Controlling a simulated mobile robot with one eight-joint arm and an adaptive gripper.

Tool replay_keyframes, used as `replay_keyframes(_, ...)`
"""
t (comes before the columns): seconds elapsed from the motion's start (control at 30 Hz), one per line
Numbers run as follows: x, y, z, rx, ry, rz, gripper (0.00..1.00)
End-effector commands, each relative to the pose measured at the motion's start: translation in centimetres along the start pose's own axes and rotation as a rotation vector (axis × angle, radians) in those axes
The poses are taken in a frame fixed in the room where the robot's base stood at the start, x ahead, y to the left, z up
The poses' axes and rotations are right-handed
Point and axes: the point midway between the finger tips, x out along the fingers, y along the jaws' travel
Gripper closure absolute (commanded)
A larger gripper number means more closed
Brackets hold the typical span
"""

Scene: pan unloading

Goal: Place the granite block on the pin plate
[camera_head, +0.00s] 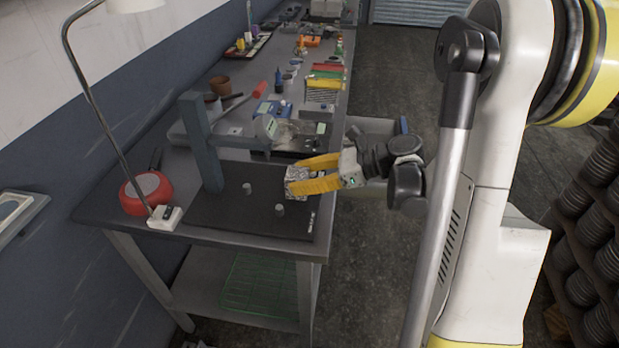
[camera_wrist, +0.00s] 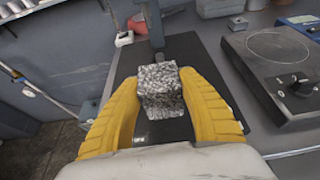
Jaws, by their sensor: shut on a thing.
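The granite block (camera_head: 297,181) is a speckled grey cube held between the yellow fingers of my gripper (camera_head: 300,180). In the wrist view the block (camera_wrist: 160,88) sits between both fingertips, and my gripper (camera_wrist: 160,95) is shut on it. The pin plate (camera_head: 225,215) is a flat black plate on the near end of the bench, with two short grey pins (camera_head: 280,210) showing in the head view. The block is over the plate's right part, seemingly above its surface. In the wrist view the block hides part of the plate (camera_wrist: 200,58).
A grey upright post with a side arm (camera_head: 202,150) stands at the plate's back left. A red pan (camera_head: 146,192) and a lamp are at the left. A hot plate (camera_wrist: 280,65) lies beside the plate. Tools and bins crowd the far bench (camera_head: 330,85).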

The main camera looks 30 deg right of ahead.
Motion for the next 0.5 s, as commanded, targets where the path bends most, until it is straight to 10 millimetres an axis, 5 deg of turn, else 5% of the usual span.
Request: replay_keyframes(0.5, 4.1, 0.1, 1.8, -0.001, -0.001, 0.001, 0.96)
